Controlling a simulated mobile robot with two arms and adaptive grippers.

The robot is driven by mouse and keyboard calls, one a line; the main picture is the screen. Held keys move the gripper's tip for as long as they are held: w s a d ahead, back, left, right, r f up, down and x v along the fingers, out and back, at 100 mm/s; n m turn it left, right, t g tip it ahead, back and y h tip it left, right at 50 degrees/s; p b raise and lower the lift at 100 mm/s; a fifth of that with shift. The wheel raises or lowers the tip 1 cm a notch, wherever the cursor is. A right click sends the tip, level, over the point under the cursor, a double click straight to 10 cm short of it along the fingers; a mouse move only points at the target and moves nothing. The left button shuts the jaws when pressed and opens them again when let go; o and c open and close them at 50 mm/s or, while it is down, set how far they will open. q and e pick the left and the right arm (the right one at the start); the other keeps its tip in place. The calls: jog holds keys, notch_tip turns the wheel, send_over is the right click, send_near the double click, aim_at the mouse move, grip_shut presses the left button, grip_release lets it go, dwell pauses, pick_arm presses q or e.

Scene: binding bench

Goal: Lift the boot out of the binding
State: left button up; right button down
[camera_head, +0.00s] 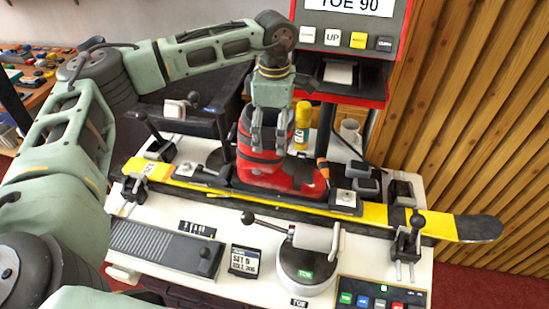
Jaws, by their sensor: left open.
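The red and black boot (275,180) stands upright on the yellow ski (375,213), its sole between the black binding parts. The binding's toe piece (345,200) is at the boot's right end, and the heel side (215,175) is at its left. My left gripper (269,142) comes down from above at the boot's upper cuff, with its fingers open and pointing down. They overlap the cuff in the picture, and I cannot tell whether they touch it. The gripper hides part of the cuff. My right gripper is not in view.
A red-framed machine with a display (355,8) stands close behind the boot. A yellow bottle (302,125) is just right of the cuff. Clamps with black knobs hold the ski ends. A round lever device (305,268) and a button panel (380,295) occupy the bench front (160,285).

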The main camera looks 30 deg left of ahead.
pick_arm(q)
jog(key=shift+s, duration=0.15)
jog(key=shift+c, duration=0.9)
jog(key=c, duration=1.5)
jog(key=shift+w+r, duration=0.15)
jog(key=shift+w, duration=0.05)
